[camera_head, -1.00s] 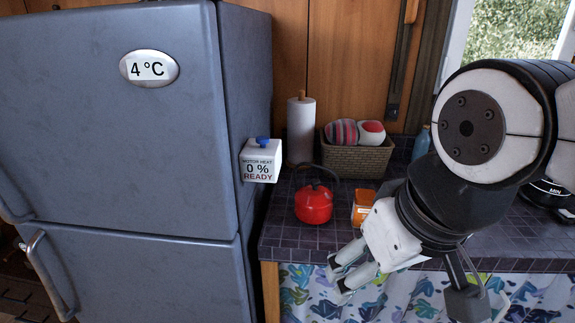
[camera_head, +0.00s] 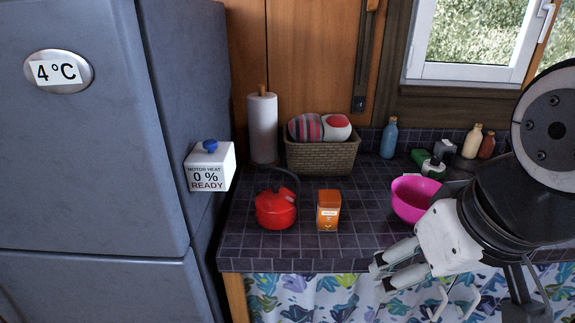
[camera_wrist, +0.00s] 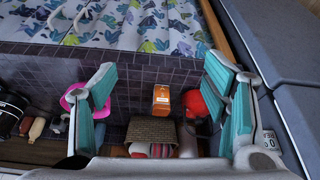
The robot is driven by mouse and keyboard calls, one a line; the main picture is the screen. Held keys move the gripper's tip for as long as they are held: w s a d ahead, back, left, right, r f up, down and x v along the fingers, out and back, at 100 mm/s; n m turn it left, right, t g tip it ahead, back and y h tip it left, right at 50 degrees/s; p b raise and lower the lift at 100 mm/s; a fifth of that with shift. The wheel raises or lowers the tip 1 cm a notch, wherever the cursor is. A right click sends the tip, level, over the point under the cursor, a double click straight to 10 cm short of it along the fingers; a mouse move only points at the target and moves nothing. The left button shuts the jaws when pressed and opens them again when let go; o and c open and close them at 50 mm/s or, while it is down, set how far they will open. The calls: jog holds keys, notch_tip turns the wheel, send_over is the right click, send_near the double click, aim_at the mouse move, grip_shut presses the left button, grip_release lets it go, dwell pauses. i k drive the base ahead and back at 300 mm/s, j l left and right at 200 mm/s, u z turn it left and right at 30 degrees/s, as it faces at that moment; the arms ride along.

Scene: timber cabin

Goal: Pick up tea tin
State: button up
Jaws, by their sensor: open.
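The tea tin is most likely the small orange box-shaped container (camera_head: 328,211) standing upright on the dark tiled counter, just right of the red kettle (camera_head: 276,208). In the wrist view the orange tin (camera_wrist: 161,97) shows between my spread fingers, some way beyond them. My gripper (camera_head: 382,276) is open and empty, in front of the counter's front edge and to the right of the tin. In the wrist view my gripper's teal finger pads (camera_wrist: 168,100) are wide apart, with nothing between them at close range.
A pink bowl (camera_head: 409,203) stands right of the tin, near my arm. A wicker basket (camera_head: 321,158) and paper towel roll (camera_head: 263,130) stand behind. The fridge (camera_head: 90,170) is at left. Bottles (camera_head: 389,140) line the back. Counter (camera_head: 300,245) in front of the tin is clear.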

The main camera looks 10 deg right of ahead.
aim_at(329, 200)
jog(key=j+z, duration=0.2)
jog(key=z, duration=1.1)
jog(key=k+j+z, duration=0.1)
jog(key=k+j, duration=0.95)
jog(key=j, duration=0.15)
